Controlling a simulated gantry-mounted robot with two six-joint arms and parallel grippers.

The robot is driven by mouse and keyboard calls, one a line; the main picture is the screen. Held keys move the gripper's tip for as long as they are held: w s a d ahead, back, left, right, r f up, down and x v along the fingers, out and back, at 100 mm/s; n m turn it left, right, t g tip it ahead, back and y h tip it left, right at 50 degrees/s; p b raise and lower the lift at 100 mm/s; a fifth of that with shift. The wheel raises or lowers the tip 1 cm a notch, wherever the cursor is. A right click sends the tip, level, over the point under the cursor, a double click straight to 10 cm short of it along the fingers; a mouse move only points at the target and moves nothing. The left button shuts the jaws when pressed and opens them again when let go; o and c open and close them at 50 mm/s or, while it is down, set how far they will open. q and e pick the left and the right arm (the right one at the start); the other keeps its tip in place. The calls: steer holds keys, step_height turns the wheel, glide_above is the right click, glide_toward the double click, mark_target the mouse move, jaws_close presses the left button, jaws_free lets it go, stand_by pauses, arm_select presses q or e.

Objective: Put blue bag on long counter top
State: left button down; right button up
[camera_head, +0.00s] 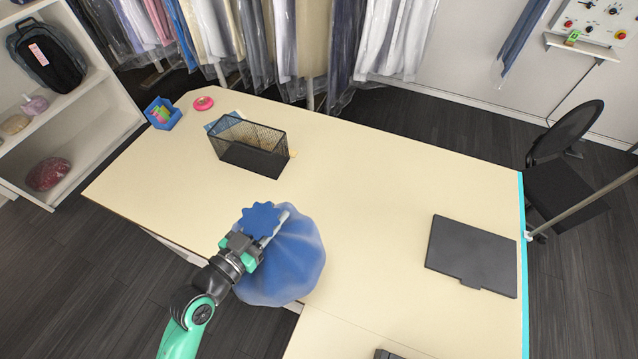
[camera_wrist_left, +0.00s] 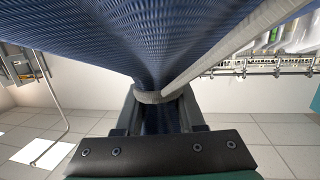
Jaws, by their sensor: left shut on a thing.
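The blue bag (camera_head: 290,262) hangs from my left gripper (camera_head: 256,236) near the front edge of the long counter top (camera_head: 350,180). The gripper is shut on the bag's gathered neck, with a frilled blue top showing above the fingers. In the left wrist view the gripper (camera_wrist_left: 160,115) pinches the blue woven cloth (camera_wrist_left: 120,35), and a pale cord (camera_wrist_left: 235,40) runs by it. The bag overlaps the counter edge in the head view; I cannot tell whether it touches the surface. My right gripper is not in view.
A dark flat case (camera_head: 471,256) lies at the right. The counter's middle is clear. A black chair (camera_head: 563,160) stands beyond the right end.

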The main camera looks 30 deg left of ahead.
arm_select(q)
steer(key=shift+w+a, duration=0.15)
steer(key=shift+w, duration=0.2)
glide_above(289, 207)
step_height(289, 207, down, 4)
steer(key=shift+a+r, duration=0.1)
steer(key=shift+r, duration=0.15)
steer(key=w+a+f+b, duration=0.1)
steer(key=w+f+b, duration=0.4)
steer(key=f, duration=0.4)
steer(key=shift+w+a, duration=0.15)
steer(key=shift+a, duration=0.25)
steer(key=shift+f, duration=0.15)
steer(key=shift+f+b, duration=0.1)
steer(key=shift+b, duration=0.25)
steer(key=c, duration=0.5)
jaws_free()
steer(key=shift+f, duration=0.1)
